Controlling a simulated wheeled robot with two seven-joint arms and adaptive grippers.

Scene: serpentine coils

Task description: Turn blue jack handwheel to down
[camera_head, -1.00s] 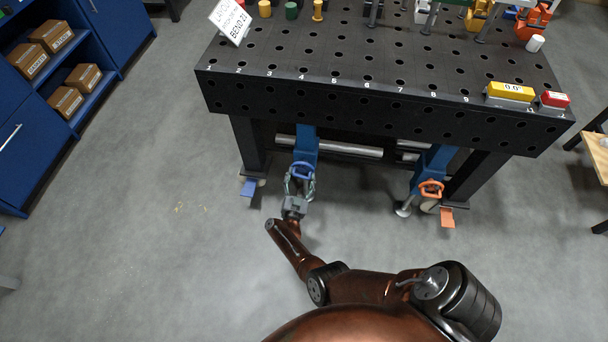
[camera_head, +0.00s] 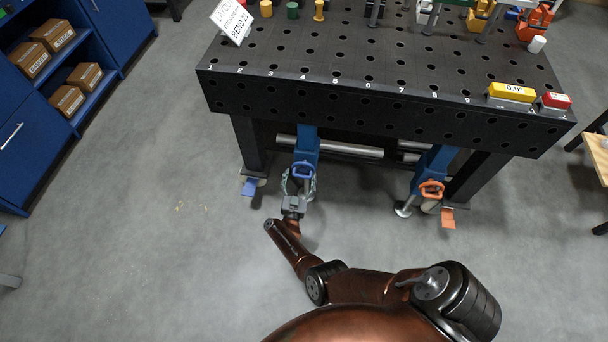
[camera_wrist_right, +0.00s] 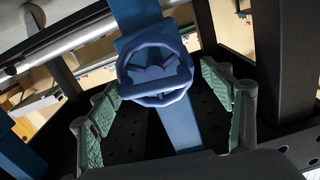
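The blue jack handwheel (camera_head: 303,168) is a blue ring on the blue jack leg (camera_head: 306,143), under the front left of the black table. My right gripper (camera_head: 298,183) is just in front of it, fingers pointing toward it. In the right wrist view the handwheel (camera_wrist_right: 155,72) is near the picture's middle. There my right gripper (camera_wrist_right: 163,108) is open, with one green-padded finger on each side of the wheel and visible gaps. Contact cannot be told for certain. My left gripper is not in view.
The black perforated table (camera_head: 350,92) stands above the jack. A blue pedal (camera_head: 249,186) is left of the handwheel. An orange handwheel (camera_head: 431,189) and orange pedal (camera_head: 448,217) are to the right. The grey floor (camera_head: 170,240) at left is clear.

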